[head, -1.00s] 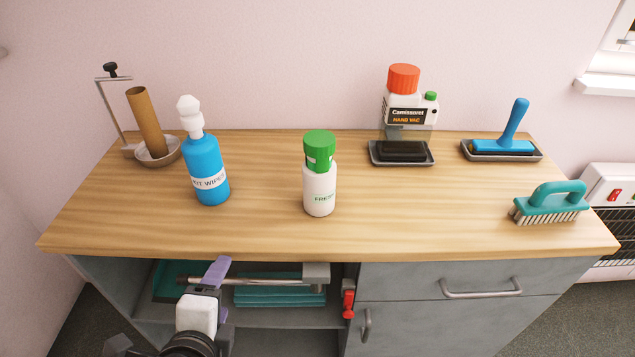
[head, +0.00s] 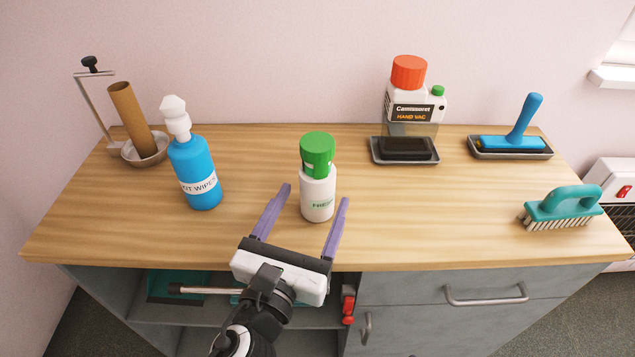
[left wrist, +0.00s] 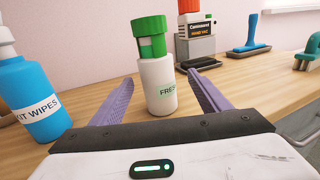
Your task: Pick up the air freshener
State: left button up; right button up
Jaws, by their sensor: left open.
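The air freshener (head: 318,196) is a white bottle with a green cap, standing upright near the middle of the wooden counter. In the left wrist view the air freshener (left wrist: 158,85) stands just beyond and between the fingers, with "FRES" lettering visible. My left gripper (head: 316,193) is open, its two purple fingers pointing at the bottle from the front, one on each side of its lower part. The left gripper also shows in the left wrist view (left wrist: 163,82). I see no contact between fingers and bottle. My right gripper is not in view.
A blue wipes bottle (head: 194,172) stands left of the gripper. A holder with a brown tube (head: 136,118), a hand vac bottle (head: 411,112), a blue-handled tool on a tray (head: 514,140) and a teal brush (head: 560,209) stand around. The counter (head: 420,215) right of the freshener is clear.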

aim_at(317, 142)
pick_arm(q)
jog(key=x, duration=0.5)
jog(key=shift+w+a+f, duration=0.15)
jog(key=shift+w, duration=0.05)
jog(key=c, duration=1.3)
notch_tip(317, 142, up, 10)
jog(key=p, duration=0.3)
notch_tip(317, 142, down, 7)
jog(key=shift+f+b, duration=0.1)
jog(key=shift+b, duration=0.9)
jog(key=shift+f+b, duration=1.2)
jog(key=shift+b, duration=0.2)
